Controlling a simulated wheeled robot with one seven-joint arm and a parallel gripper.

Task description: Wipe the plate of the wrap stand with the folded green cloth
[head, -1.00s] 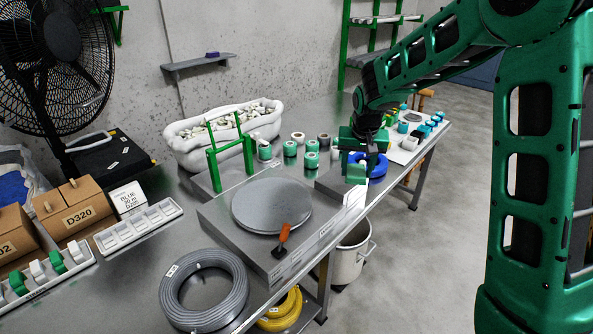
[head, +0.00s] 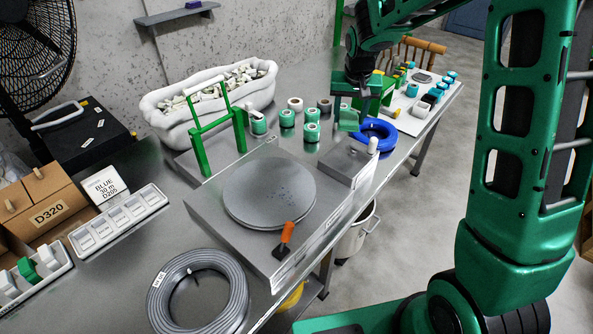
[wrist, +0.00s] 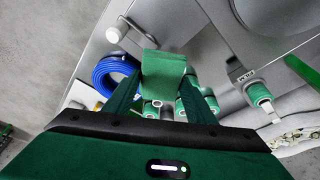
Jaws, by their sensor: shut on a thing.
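The wrap stand's plate (head: 268,193) is a round grey disc lying flat on a low grey metal base (head: 212,222). Part of the plate also shows at the top right of the wrist view (wrist: 285,12). My gripper (head: 362,108) is beyond the plate to the right, above the bench and apart from the plate. It is shut on the folded green cloth (head: 348,120), which hangs below the fingers. In the wrist view the cloth (wrist: 163,76) sticks out between the two fingers and hides part of the bench behind it.
A green frame (head: 200,145) stands behind the plate. A small grey box with a white knob (head: 348,162), a blue cable coil (head: 377,133) and several green rolls (head: 311,130) are near my gripper. A grey cable coil (head: 200,300) lies in front.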

